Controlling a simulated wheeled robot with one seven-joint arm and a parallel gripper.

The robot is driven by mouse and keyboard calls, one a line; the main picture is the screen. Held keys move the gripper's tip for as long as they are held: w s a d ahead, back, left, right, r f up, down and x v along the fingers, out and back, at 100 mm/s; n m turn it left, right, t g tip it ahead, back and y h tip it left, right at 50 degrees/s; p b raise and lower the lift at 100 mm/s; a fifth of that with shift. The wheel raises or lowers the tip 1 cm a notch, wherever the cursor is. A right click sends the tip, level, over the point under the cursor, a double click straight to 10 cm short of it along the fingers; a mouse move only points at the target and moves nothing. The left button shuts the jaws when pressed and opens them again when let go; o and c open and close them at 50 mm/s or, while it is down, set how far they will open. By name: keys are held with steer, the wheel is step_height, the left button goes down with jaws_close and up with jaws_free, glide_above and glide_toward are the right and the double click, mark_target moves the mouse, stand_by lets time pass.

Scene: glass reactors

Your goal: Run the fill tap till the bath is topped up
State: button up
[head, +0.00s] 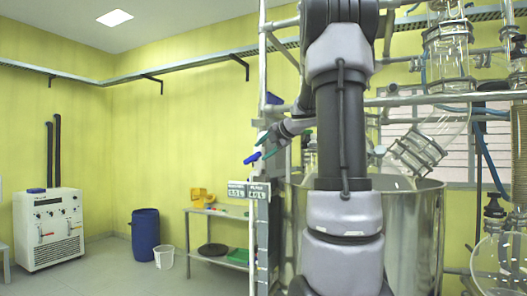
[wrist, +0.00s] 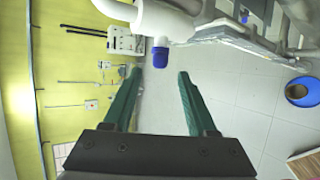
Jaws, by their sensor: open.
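My gripper (head: 263,148) is open and empty, with its green fingers spread, at the left of the bath. In the wrist view, the gripper (wrist: 158,75) faces a blue tap handle (wrist: 160,56) on a white pipe (wrist: 165,20). The handle lies just beyond the fingertips, between their lines; no contact shows. In the head view, a blue tap handle (head: 252,158) sits just left of the fingers. The bath appears to be the large steel vessel (head: 412,245), partly behind my arm. Its water level is hidden.
Glass reactor parts (head: 447,55) and pipework stand at the right. Two small displays (head: 248,190) are on the frame below the tap; their digits are too small to read.

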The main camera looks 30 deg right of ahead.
step_height(320, 180, up, 3)
steer(key=a+m+t+h, duration=0.2)
steer(key=m+h, duration=0.2)
steer(key=m, duration=0.3)
steer(key=m+g+h, duration=0.2)
steer(key=g+h, duration=0.1)
steer(key=h, duration=1)
glide_toward(251, 159)
steer(key=x, duration=0.9)
steer(key=shift+w+d, duration=0.2)
steer(key=shift+w, duration=0.05)
jaws_close()
